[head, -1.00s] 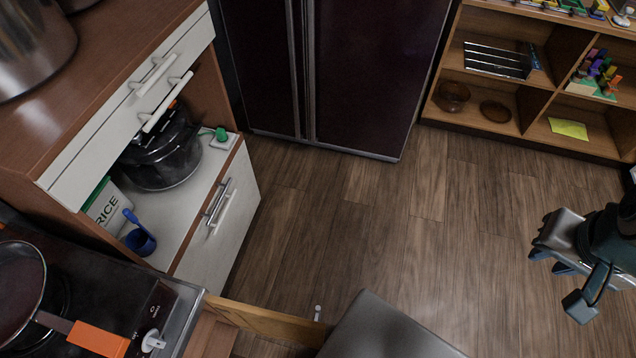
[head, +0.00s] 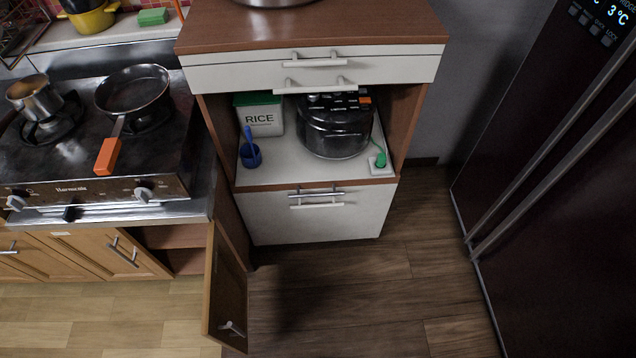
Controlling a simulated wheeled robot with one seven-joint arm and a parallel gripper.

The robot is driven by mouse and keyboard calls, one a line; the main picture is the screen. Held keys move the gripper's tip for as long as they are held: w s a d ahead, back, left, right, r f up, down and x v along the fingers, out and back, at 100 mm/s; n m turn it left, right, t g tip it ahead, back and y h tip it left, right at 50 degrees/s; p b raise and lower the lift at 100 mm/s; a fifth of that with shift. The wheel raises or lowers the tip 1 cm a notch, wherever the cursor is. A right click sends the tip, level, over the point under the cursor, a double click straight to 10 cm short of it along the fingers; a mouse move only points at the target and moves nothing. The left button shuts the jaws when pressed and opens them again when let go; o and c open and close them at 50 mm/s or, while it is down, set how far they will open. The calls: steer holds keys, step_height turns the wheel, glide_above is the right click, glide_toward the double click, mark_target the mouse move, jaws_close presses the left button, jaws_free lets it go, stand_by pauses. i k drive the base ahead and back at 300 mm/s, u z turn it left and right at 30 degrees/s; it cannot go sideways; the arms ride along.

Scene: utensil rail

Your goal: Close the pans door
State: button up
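An open wooden cabinet door (head: 226,292) stands out from the lower cabinet under the stove, hinged at its right side. It has a small metal handle near its lower end. The cabinet opening (head: 172,237) beside it shows a shelf inside. I cannot read a label on this door, so I cannot confirm that it is the pans door. Another wooden door (head: 88,252) to the left is shut and has a metal handle. My gripper is outside the head view now.
A stove (head: 95,145) with a frying pan (head: 132,90) and a saucepan (head: 35,98) is above the cabinets. A white-fronted unit (head: 318,215) holds a rice cooker (head: 335,125). A dark fridge (head: 560,150) stands right. Wooden floor (head: 340,300) in the middle is clear.

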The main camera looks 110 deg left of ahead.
mark_target(224, 317)
steer(key=i, duration=0.15)
steer(key=u, duration=4.65)
steer(key=k, duration=1.1)
steer(key=u, duration=0.65)
steer(key=i, duration=1.35)
steer(key=z, duration=0.45)
